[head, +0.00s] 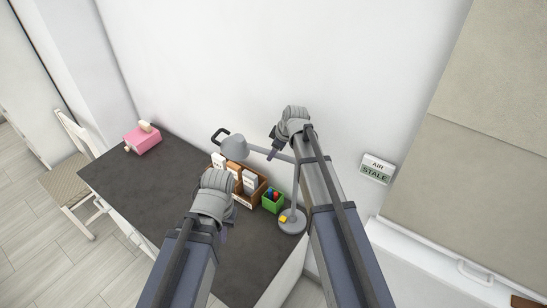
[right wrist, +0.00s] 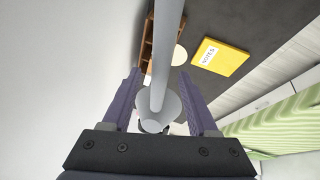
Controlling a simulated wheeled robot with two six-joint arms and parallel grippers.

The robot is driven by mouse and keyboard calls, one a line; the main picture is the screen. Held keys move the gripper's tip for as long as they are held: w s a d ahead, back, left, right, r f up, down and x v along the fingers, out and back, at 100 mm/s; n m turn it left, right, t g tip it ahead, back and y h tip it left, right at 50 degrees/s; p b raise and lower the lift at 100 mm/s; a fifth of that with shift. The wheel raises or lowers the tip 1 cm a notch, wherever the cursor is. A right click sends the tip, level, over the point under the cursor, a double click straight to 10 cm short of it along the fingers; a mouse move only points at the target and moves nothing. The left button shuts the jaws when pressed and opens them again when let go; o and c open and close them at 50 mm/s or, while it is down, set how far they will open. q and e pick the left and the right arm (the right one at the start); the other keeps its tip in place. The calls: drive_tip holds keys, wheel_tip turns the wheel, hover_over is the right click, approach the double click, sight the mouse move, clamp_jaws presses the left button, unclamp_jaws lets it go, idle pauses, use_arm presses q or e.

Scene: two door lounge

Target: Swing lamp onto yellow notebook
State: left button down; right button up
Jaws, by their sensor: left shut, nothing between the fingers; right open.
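The grey desk lamp (head: 234,147) has its shade out to the left over the wooden organiser, and its round base (head: 291,226) stands near the desk's right end. My right gripper (head: 279,145) is at the lamp's upper arm by the wall. In the right wrist view its fingers (right wrist: 163,105) are open, with the grey lamp arm (right wrist: 167,50) between them. The yellow notebook (right wrist: 219,57), labelled NOTES, lies on the desk in that view. In the head view I cannot see it. My left gripper (head: 226,228) is shut and empty above the desk's front part.
The dark desk (head: 150,180) holds a wooden organiser (head: 259,196) with boxes, a green pen cup (head: 272,204) and a pink object (head: 143,139). A chair (head: 72,180) stands at the left. An AIR STALE sign (head: 376,168) is on the wall. The desk's left part is mostly clear.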

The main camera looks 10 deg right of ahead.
drive_tip(key=shift+w+a+f, duration=0.1)
drive_tip(key=shift+w+f, duration=0.05)
drive_tip(key=shift+f, duration=0.2)
clamp_jaws()
idle(0.3)
idle(0.9)
